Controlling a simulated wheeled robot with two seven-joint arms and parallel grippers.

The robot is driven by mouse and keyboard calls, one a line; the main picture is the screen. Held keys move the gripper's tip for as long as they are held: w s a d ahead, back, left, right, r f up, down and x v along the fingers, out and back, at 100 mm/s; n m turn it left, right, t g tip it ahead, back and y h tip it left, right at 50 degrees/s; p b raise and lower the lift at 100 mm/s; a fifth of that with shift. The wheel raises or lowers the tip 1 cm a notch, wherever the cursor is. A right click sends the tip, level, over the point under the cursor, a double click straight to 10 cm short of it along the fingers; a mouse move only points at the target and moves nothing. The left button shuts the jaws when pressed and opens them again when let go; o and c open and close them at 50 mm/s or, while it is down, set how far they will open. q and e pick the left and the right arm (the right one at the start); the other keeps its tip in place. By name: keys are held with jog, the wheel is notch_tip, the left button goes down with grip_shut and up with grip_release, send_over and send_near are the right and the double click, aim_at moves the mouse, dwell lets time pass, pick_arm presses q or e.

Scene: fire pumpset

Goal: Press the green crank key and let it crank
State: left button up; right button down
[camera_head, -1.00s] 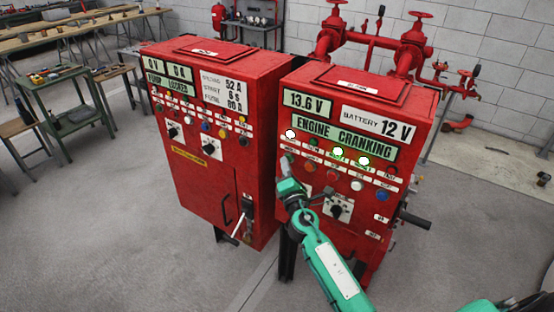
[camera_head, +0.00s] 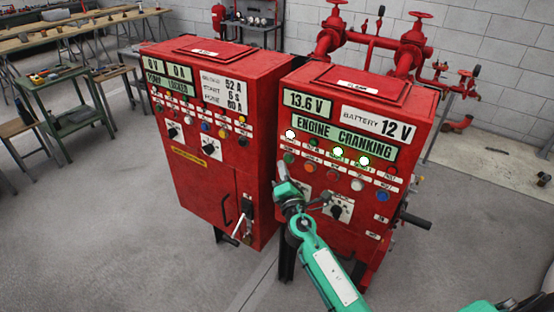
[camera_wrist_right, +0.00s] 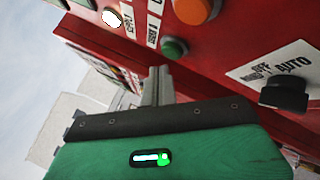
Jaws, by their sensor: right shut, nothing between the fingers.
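The green crank key (camera_head: 288,157) is a round button at the left of the button row on the right red cabinet (camera_head: 335,200). It shows uncovered in the right wrist view (camera_wrist_right: 175,48). My right gripper (camera_head: 281,172) is shut and empty. Its fingertips (camera_wrist_right: 159,75) are just below and left of the key in the head view, apart from it. The display (camera_head: 342,138) on that cabinet reads "ENGINE CRANKING". My left gripper is not in view.
An orange button (camera_wrist_right: 195,8) and a black selector knob (camera_wrist_right: 284,95) are near the key. A second red cabinet (camera_head: 205,190) stands to the left.

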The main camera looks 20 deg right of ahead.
jog(key=s+a, duration=0.1)
jog(key=a, duration=0.1)
jog(key=s+a, duration=0.2)
dwell(0.3)
jog(key=shift+f, duration=0.15)
dwell(0.4)
